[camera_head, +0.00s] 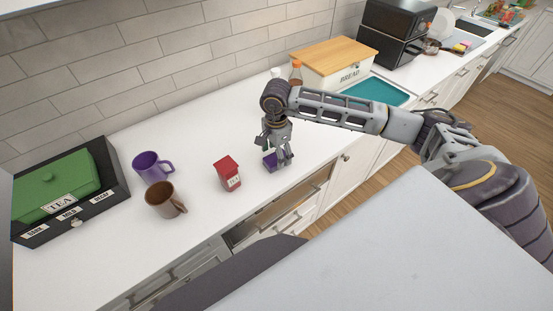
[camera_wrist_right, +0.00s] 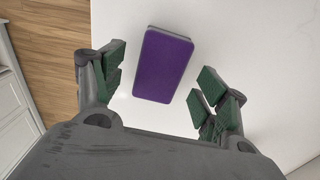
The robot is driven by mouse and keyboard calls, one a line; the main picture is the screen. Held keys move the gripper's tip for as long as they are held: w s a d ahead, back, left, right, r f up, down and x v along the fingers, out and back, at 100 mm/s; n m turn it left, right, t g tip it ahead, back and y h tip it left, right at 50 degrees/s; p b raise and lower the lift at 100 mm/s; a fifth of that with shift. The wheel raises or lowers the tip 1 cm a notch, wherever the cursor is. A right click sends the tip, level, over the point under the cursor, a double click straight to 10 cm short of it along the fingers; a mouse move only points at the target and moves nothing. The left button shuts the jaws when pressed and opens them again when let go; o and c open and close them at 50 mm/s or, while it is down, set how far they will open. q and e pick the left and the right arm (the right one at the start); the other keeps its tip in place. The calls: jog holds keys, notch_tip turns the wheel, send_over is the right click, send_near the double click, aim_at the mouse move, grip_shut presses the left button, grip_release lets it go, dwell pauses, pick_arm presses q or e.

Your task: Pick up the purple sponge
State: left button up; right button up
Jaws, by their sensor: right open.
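The purple sponge (camera_wrist_right: 163,66) lies on the white counter, between and slightly beyond the open fingers of my right gripper (camera_wrist_right: 158,90) in the right wrist view. No finger pad visibly touches it there. In the head view the sponge (camera_head: 269,161) is partly hidden by my right gripper (camera_head: 279,160), which points down over it near the counter's front edge. My left gripper is not in view.
A red tea box (camera_head: 228,174) stands left of my right gripper. A purple mug (camera_head: 151,167) and a brown mug (camera_head: 164,201) are farther left. Behind my arm are a bread box (camera_head: 335,68), a bottle (camera_head: 296,72) and a teal tray (camera_head: 376,91).

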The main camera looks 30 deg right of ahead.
jog(key=shift+f, duration=1.35)
jog(key=c, duration=0.8)
